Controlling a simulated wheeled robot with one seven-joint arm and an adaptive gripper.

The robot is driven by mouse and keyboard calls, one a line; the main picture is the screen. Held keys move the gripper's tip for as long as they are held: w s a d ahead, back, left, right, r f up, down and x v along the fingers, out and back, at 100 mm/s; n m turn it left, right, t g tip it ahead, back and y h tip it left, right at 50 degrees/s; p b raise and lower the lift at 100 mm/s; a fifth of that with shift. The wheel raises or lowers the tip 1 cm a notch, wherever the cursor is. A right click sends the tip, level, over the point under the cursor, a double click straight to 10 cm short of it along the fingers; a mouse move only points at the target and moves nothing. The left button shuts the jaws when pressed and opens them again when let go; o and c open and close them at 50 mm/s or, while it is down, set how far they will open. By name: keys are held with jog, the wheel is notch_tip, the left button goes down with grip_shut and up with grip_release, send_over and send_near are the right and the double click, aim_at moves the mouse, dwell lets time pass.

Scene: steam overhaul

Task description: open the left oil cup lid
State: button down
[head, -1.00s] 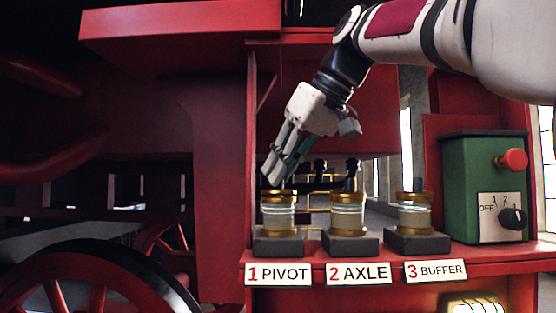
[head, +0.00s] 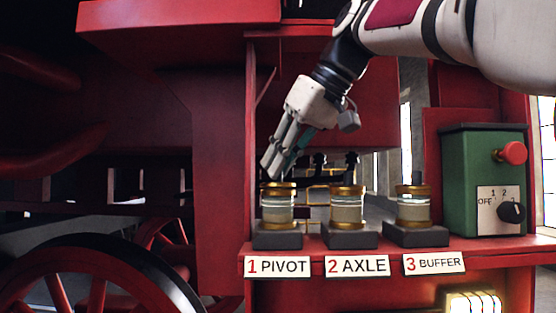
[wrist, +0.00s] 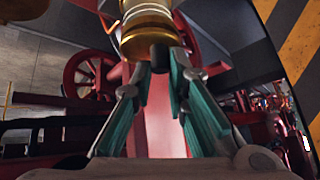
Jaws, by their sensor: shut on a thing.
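The left oil cup (head: 277,208), a glass cup with gold bands, stands upright on a dark block behind the label "1 PIVOT". Its gold lid (head: 278,185) sits on top, just below my fingertips. My gripper (head: 275,170) points down over this cup. In the wrist view my gripper (wrist: 163,62) has its two teal-padded fingers on either side of the lid's small dark knob (wrist: 160,58), shut on it. The gold cup body (wrist: 147,35) shows beyond the knob. In the head view the knob is mostly hidden by the fingers.
The axle cup (head: 347,208) and the buffer cup (head: 413,207) stand to the right on the red shelf (head: 400,252). A green control box (head: 470,190) with a red button and a black dial is at the far right. A red post rises at the left.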

jog(key=c, duration=1.6)
grip_release()
jog(key=shift+w+f, duration=0.2)
jog(key=shift+f, duration=0.05)
jog(key=shift+o, duration=0.2)
jog(key=shift+s+r, duration=0.1)
jog(key=shift+r, duration=0.15)
jog(key=v, duration=1.1)
jog(key=shift+d+r, duration=0.15)
jog(key=shift+r, duration=0.1)
jog(key=shift+s, duration=0.2)
